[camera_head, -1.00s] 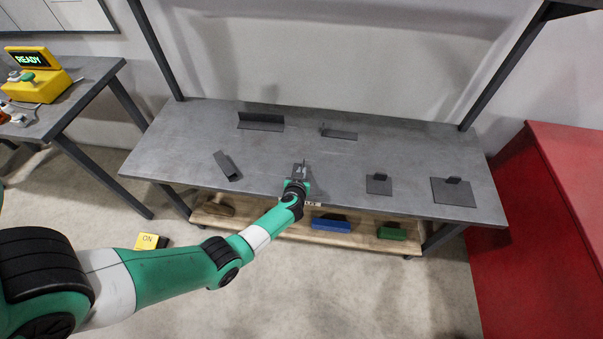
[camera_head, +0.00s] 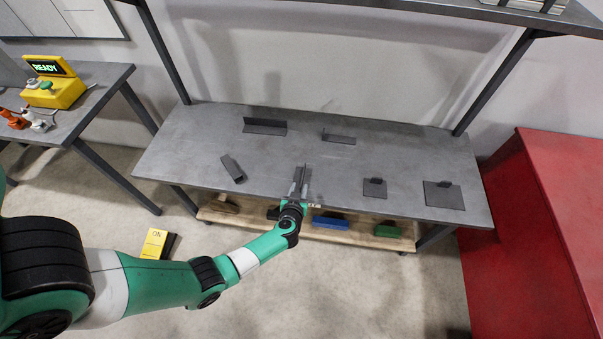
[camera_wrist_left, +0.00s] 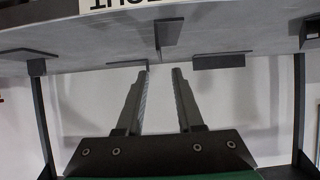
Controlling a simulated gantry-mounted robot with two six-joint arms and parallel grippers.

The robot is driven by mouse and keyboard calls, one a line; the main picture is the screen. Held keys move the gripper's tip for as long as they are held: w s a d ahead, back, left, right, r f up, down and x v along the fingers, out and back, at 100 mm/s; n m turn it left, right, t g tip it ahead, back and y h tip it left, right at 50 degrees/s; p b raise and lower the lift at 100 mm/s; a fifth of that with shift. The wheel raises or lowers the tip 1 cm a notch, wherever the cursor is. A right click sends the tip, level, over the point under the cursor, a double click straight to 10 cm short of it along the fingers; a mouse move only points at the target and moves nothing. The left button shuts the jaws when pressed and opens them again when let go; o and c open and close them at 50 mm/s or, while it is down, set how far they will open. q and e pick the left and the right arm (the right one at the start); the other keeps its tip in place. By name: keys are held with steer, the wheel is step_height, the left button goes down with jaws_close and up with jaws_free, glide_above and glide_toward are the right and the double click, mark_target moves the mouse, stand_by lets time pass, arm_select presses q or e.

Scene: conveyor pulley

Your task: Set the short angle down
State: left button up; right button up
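A small dark grey angle (camera_head: 302,172), apparently the short angle, rests on the grey worktable (camera_head: 200,150) near the middle of its front edge. My left gripper (camera_head: 299,186) is at that edge, just in front of the angle. In the left wrist view its two fingers (camera_wrist_left: 161,69) stand apart with nothing between them. There the angle (camera_wrist_left: 170,32) shows beyond the fingertips, with one flange standing up from the table. Whether a fingertip still touches it I cannot tell. My right gripper is not in view.
Several other dark angles stand on the table, including a long one (camera_head: 265,126) at the back and one (camera_head: 443,195) at the right. A lower wooden shelf holds a blue block (camera_head: 330,221) and a green one (camera_head: 388,231). A red cabinet (camera_head: 540,220) stands at the right.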

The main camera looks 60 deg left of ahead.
arm_select(q)
steer(key=shift+p+v, duration=0.3)
steer(key=shift+v, duration=0.95)
steer(key=shift+w, duration=0.1)
